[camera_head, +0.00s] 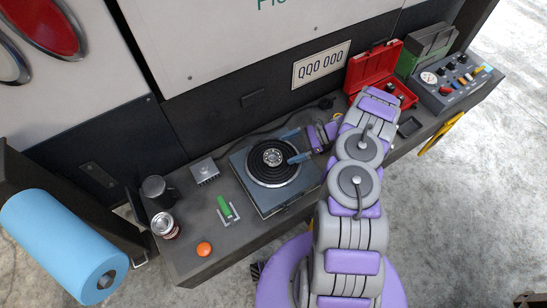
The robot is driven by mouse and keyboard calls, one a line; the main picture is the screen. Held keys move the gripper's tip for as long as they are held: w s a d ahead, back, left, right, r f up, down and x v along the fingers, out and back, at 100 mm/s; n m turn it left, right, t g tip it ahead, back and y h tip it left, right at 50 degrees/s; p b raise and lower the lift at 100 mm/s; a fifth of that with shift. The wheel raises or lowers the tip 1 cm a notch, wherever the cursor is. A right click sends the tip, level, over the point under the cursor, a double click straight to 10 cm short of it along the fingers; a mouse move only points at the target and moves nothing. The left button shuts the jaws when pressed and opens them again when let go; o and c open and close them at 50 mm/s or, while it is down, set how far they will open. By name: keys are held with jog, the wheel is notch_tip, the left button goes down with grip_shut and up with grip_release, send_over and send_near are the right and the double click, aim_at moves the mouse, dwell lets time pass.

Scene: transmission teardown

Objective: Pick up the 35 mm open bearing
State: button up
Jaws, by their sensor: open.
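A square grey unit (247,186) with a round black ringed disc (256,173) sits on the dark bench. A small silvery round part (271,157) lies at the disc's centre; it may be the 35 mm open bearing, but it is too small to be sure. My gripper (286,148) reaches in from the right over the disc. Its two blue fingers are spread apart, one toward the back and one toward the front, with nothing seen held between them. The fingertips are close to the silvery part on its right; their height above it cannot be told.
Left on the bench (190,248) are a heatsink-like block (204,171), a dark mug (157,190), a can (164,225), a green-handled tool (224,207) and an orange disc (204,249). Right are an open red case (372,68) and a control box (458,82).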

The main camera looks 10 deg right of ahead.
aim_at(268, 158)
jog(key=shift+s+b+x, duration=0.1)
jog(key=shift+b+x, duration=0.25)
jog(key=shift+x, duration=1.1)
jog(key=shift+s+b+x, duration=0.15)
jog(key=shift+b+x, duration=0.2)
jog(key=shift+x, duration=1.1)
jog(key=shift+c, duration=0.4)
jog(key=c, duration=1.2)
jog(key=shift+r, duration=0.1)
